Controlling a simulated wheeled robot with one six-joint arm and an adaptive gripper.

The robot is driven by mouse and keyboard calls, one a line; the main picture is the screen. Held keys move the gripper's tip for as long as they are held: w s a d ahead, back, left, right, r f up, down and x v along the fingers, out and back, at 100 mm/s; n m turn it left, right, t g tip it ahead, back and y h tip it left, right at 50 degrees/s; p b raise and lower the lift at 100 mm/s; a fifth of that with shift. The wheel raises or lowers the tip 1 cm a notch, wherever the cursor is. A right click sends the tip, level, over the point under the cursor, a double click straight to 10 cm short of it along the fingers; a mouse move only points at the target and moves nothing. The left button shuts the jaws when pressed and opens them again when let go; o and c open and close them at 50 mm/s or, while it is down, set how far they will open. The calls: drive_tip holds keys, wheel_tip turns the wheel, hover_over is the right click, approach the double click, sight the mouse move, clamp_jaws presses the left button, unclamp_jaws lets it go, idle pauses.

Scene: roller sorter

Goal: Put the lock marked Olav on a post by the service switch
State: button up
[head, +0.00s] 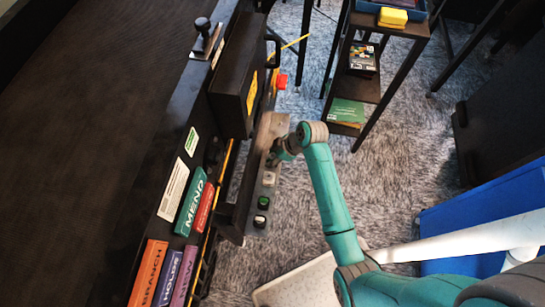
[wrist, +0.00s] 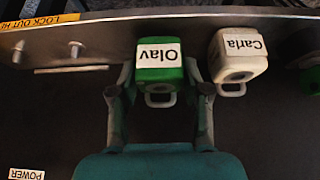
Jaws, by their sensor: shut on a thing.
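The green lock marked Olav (wrist: 165,75) is between the two fingers of my gripper (wrist: 163,95) in the wrist view, its label upside down to the lock's shackle end. The fingers are shut on its sides. It is close against a metal strip (wrist: 110,28); whether it sits on a post there is hidden. A white lock marked Carla (wrist: 238,66) is just right of the right finger. A strip label reading "LOCK OUT" (wrist: 40,22) is at the left, with small metal posts (wrist: 75,50) below it. In the head view my gripper (head: 276,158) is at the grey ledge.
A green item (wrist: 308,78) is cut off at the wrist view's right edge. A POWER label (wrist: 26,174) is at bottom left. In the head view, a black box (head: 243,75) and a red part (head: 282,81) are beyond the gripper. A shelf stand (head: 365,85) is to the right.

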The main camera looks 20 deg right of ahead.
wheel_tip(320, 180, up, 14)
drive_tip(key=shift+f, duration=0.2)
idle(0.7)
